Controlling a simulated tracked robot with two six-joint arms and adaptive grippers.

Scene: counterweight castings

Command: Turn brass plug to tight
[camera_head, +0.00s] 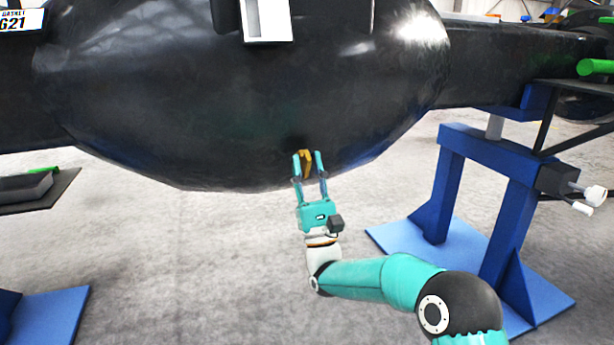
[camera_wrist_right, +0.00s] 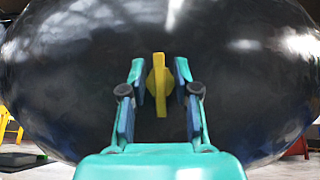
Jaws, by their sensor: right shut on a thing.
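The brass plug (camera_head: 305,163) is a yellow piece with a bar-shaped head on the lower face of the big black rounded casting (camera_head: 250,100). In the right wrist view the plug (camera_wrist_right: 160,84) shows its bar upright, against the dark casting. My right gripper (camera_head: 308,157) reaches up from below and is shut on the plug, with one finger on each side. The wrist view also shows the fingers (camera_wrist_right: 160,78) around it. How tight the plug sits cannot be seen. My left gripper is not in view.
A blue stand (camera_head: 480,150) with a blue base plate holds the casting's right arm, right of my right arm. Another blue base plate (camera_head: 50,315) lies at lower left. A white box-like piece (camera_head: 265,20) is on the casting above.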

